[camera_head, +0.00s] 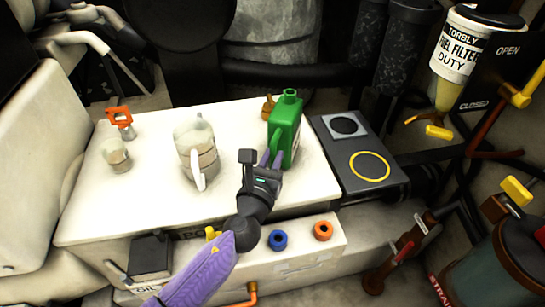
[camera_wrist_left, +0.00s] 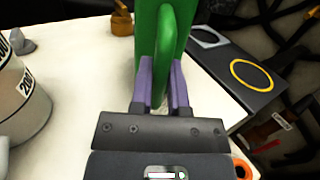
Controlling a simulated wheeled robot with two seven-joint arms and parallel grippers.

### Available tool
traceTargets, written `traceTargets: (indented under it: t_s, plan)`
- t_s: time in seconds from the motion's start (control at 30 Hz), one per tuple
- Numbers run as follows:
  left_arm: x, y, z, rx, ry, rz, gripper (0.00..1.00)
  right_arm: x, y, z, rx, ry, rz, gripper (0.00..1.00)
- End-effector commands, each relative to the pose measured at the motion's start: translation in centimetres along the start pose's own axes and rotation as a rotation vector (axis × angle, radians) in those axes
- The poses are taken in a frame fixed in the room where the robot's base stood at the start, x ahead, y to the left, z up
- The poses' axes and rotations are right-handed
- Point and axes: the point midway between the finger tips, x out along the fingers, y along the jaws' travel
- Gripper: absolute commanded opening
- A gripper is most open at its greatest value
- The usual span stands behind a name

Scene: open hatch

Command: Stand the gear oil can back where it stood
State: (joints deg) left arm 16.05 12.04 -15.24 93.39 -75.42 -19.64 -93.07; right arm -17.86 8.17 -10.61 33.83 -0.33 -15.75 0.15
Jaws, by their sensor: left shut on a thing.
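The green gear oil can (camera_head: 287,128) is upright at the right part of the white top, with its spout up. My left gripper (camera_head: 271,158) is shut on the can's handle, on the near side. In the left wrist view, the purple fingers of my left gripper (camera_wrist_left: 164,85) lie on either side of the green handle of the can (camera_wrist_left: 147,40). The fingers and handle hide part of the can's base, and I cannot tell whether it touches the white top. My right gripper is not in view.
A dark platform (camera_head: 350,187) with a grey square plate (camera_head: 335,119) and yellow ring (camera_head: 353,169) is right of the can. A measuring jug (camera_head: 197,150), a small cup (camera_head: 117,158) and an orange-topped item (camera_head: 119,115) stand left. A brass-coloured piece (camera_wrist_left: 121,20) is behind the can.

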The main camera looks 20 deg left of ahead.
Motion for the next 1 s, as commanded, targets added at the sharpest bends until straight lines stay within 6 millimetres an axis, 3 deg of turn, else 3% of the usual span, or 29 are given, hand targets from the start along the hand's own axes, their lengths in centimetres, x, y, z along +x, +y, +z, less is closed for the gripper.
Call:
traceTargets:
  t_s: [0.8, 0.83, 1.0]
  plan:
    - [0.01, 0.0, -0.27, 0.001, -0.002, 0.0, 0.0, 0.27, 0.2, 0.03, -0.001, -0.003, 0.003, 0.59]
    - [0.01, 0.0, -0.26, 0.0, -0.002, 0.0, 0.22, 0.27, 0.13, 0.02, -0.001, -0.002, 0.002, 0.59]
    - [0.01, 0.0, -0.25, 0.0, -0.002, 0.0, 0.58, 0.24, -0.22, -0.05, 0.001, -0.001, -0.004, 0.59]
